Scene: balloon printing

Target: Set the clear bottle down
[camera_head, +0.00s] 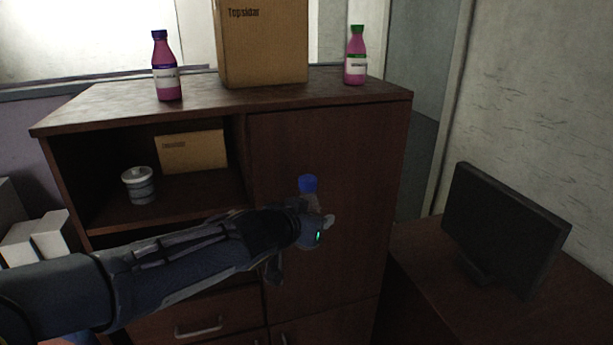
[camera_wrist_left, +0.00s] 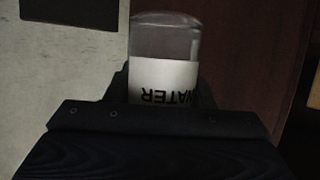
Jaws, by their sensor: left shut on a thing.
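The clear bottle shows in the head view as a blue cap (camera_head: 308,183) above my left gripper (camera_head: 316,222). My left gripper is shut on the bottle and holds it upright in the air in front of the cabinet door. In the left wrist view, the clear bottle (camera_wrist_left: 165,38) shows a white label reading WATER, upside down in that picture. The gripper hides part of its body. My right gripper is in neither view.
A dark wooden cabinet (camera_head: 330,140) stands ahead. Its top holds two pink bottles (camera_head: 166,78) (camera_head: 355,66) and a cardboard box (camera_head: 262,45). Its open shelf holds a lidded cup (camera_head: 139,186) and a smaller box (camera_head: 192,152). A monitor (camera_head: 505,228) stands on a desk (camera_head: 425,275) at right.

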